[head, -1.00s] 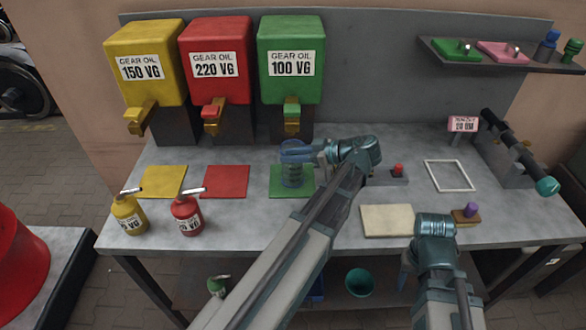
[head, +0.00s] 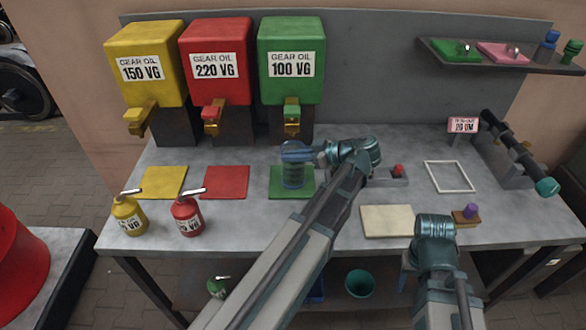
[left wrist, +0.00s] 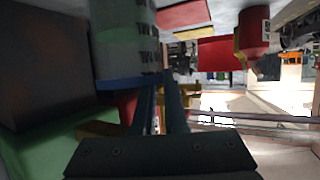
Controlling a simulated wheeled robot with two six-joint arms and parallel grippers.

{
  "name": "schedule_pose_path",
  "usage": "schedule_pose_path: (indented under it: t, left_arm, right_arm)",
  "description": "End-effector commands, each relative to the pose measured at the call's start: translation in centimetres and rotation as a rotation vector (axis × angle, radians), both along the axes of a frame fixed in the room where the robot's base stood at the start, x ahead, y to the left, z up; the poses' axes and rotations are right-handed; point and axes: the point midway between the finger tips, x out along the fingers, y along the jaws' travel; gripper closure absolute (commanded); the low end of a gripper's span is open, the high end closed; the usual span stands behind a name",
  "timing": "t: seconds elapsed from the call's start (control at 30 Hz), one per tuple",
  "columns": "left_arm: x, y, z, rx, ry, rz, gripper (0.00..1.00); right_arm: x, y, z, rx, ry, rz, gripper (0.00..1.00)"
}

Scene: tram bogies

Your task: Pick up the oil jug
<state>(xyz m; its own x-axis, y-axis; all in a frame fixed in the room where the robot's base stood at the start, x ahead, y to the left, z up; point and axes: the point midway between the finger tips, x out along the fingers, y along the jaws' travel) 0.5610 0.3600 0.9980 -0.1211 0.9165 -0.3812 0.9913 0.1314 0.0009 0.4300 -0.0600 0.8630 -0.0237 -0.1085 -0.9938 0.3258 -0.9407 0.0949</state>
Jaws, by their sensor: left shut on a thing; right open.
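The oil jug (head: 293,176) is a clear, upright measuring jug with a blue rim, over the green mat (head: 279,190) in front of the green 100 VG tank (head: 290,85). I cannot tell whether its base touches the mat. My left gripper (head: 299,153) is shut on the jug near its rim. In the left wrist view the jug (left wrist: 125,38) appears upside down, with dark scale marks and the blue rim by the fingers (left wrist: 160,95). My right gripper (head: 405,268) is open and empty at the bench's front edge, its fingers partly hidden.
Yellow (head: 150,65) and red (head: 216,70) tanks stand left of the green one. Small yellow (head: 128,218) and red (head: 186,218) oil cans stand at the front left. A beige pad (head: 387,221) and white frame (head: 449,176) lie to the right.

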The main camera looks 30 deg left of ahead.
Motion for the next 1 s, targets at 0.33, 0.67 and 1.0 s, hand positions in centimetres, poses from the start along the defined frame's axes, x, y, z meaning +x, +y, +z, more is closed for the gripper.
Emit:
schedule_pose_path:
  t: [0.33, 0.67, 1.0]
  left_arm:
    - [-0.01, -0.07, -0.18, -0.006, 0.000, 0.000, 1.00]
    - [-0.01, -0.07, -0.19, -0.007, 0.000, 0.000, 1.00]
    - [0.00, -0.06, 0.54, -0.005, 0.000, 0.000, 1.00]
  right_arm:
    - [0.00, -0.01, -0.05, 0.000, 0.000, 0.000, 0.50]
    - [0.00, -0.01, -0.05, 0.000, 0.000, 0.000, 0.50]
    - [0.00, 0.00, 0.64, 0.000, 0.000, 0.000, 0.50]
